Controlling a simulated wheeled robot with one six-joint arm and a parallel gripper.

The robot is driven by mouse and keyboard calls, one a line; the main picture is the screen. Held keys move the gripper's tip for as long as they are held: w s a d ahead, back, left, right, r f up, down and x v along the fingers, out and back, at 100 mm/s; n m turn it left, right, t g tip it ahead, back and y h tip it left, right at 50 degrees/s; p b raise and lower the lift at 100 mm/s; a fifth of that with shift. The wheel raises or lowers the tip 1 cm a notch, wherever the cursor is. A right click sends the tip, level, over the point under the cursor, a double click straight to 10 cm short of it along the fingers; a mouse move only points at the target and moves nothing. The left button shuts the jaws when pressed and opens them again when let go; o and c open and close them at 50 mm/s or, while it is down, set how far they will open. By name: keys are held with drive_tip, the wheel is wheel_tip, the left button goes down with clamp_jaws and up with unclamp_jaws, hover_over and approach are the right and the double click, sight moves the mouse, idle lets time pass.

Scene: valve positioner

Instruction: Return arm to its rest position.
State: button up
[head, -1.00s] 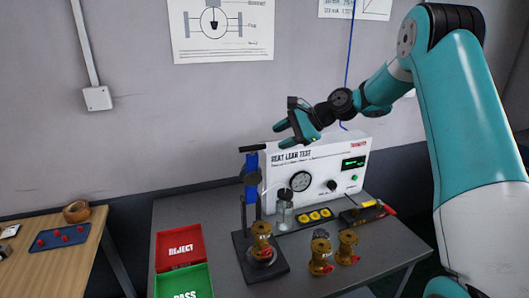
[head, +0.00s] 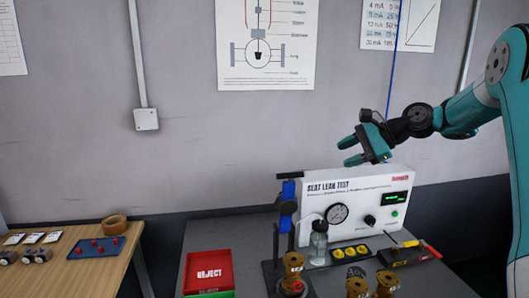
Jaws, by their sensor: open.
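My gripper (head: 365,153) is at the right of the head view, held in the air in front of the wall and above the seat leak test box. Its teal fingers point to the left and are apart, with nothing between them. My teal and black arm (head: 455,117) reaches in from the right edge. The white seat leak test box (head: 370,190) has a round gauge, a black knob and a lit green display, and stands on the grey bench below. The gripper appears clear of the box.
A clamp stand with a blue top (head: 288,192) holds a brass valve (head: 292,268). More brass valves (head: 386,283) stand at the front right. A glass jar (head: 319,240) stands before the box. A red REJECT bin (head: 209,271) is at left. A wooden table (head: 70,265) holds a blue tray (head: 96,246).

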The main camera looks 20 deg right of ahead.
drive_tip(key=s+a+f+n+g+h+b, duration=0.1)
drive_tip(key=s+a+n+g+b, duration=0.1)
drive_tip(key=s+a+n, duration=0.7)
drive_tip(key=s+a+f+n+g+h+b, duration=0.1)
drive_tip(key=s+a+n+g, duration=0.3)
drive_tip(key=a, duration=0.9)
drive_tip(key=s+a+f+n+h, duration=0.1)
drive_tip(key=s+f+n, duration=0.1)
drive_tip(key=s, duration=0.4)
drive_tip(key=s+a+f+n+b, duration=0.1)
drive_tip(key=s+f+n, duration=0.1)
drive_tip(key=s+n, duration=0.2)
drive_tip(key=s+a+f+n+g+h, duration=0.1)
drive_tip(key=s+n, duration=0.3)
drive_tip(key=s, duration=0.5)
drive_tip(key=shift+s+a+f+h+b, duration=0.2)
drive_tip(key=shift+a+f+h+b, duration=0.1)
drive_tip(key=shift+a+f, duration=0.15)
